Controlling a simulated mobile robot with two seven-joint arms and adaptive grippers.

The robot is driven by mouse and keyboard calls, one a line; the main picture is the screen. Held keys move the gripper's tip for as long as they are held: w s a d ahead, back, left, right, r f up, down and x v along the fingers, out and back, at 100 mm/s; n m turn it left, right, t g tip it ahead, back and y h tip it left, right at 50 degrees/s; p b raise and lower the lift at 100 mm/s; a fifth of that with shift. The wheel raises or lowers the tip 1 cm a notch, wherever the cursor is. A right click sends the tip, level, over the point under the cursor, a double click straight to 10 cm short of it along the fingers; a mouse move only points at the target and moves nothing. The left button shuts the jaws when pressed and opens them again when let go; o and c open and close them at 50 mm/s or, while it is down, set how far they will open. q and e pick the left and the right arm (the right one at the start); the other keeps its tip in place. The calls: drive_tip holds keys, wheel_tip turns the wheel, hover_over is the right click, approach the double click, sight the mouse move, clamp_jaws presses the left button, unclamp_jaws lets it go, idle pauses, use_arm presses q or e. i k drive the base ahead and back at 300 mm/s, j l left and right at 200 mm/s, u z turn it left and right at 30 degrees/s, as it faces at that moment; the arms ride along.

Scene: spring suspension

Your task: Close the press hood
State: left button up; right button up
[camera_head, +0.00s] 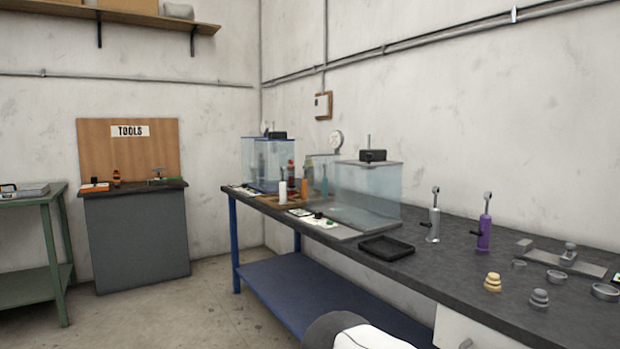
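Two clear boxy hoods stand on the dark workbench (455,262). The nearer clear hood (372,195) has a grey top with a black block and thin rod on it. The farther clear hood (262,165) has a blue-edged top, also with a black block. I cannot tell which one is the press hood, or whether either is fully closed. A round dial gauge (336,140) rises behind the nearer hood. Small panels with buttons (320,221) lie in front of it. Neither of my grippers is in view; a white and dark grey part of my arm shows at the bottom edge.
A black tray (386,248) lies by the bench's front edge. Right of it stand a silver damper (433,222), a purple damper (484,228), small stacked parts (492,282) and rings. A tool cabinet (136,240) and green table (28,193) stand left; floor between is clear.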

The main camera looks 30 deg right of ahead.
sight(273, 136)
drive_tip(key=i+z, duration=0.2)
drive_tip(key=i, duration=1.1)
